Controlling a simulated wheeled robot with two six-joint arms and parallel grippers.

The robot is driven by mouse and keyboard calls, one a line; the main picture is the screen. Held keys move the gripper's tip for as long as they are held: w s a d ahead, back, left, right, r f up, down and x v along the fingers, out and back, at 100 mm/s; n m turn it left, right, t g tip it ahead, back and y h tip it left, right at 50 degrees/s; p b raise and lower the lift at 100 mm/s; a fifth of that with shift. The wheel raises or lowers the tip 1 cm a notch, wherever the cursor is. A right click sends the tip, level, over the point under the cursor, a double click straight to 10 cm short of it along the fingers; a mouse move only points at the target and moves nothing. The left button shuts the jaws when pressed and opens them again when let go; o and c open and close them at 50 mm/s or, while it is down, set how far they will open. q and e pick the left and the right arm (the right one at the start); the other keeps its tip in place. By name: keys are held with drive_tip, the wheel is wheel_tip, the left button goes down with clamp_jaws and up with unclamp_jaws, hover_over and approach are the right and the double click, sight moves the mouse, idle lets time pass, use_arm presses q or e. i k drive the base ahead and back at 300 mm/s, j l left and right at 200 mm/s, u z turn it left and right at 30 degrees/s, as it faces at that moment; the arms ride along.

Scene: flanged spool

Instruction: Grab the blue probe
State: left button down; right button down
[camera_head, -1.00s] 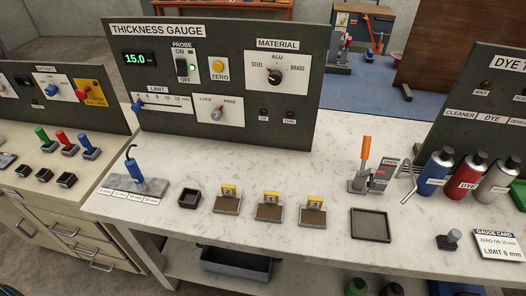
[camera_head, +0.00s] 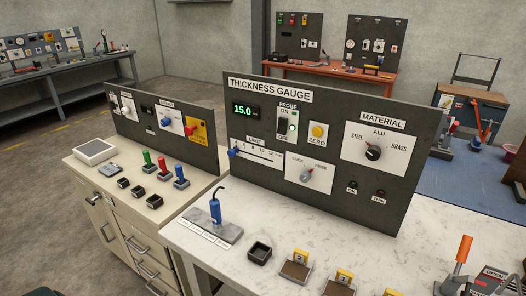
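The blue probe (camera_head: 215,209) stands upright on a grey block (camera_head: 204,225) at the left end of the white marble bench, in front of the thickness gauge panel (camera_head: 318,150). A dark cable curves from its top. White labels lie along the block's front edge, too small to read here. Neither of my grippers shows in the head view, so nothing is seen touching the probe.
A small black tray (camera_head: 259,251) and several yellow-tagged blocks (camera_head: 299,259) stand right of the probe. A beige cabinet (camera_head: 90,172) with red, green and blue handled tools stands to the left. A gap separates the cabinet from the bench. An orange-handled device (camera_head: 463,250) is at lower right.

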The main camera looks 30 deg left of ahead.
sight(215, 209)
drive_tip(key=u, duration=1.4)
drive_tip(key=i+j+z, duration=0.15)
drive_tip(key=j, duration=0.2)
drive_tip(key=j+z, duration=0.15)
drive_tip(key=j, duration=0.25)
drive_tip(key=i, duration=0.05)
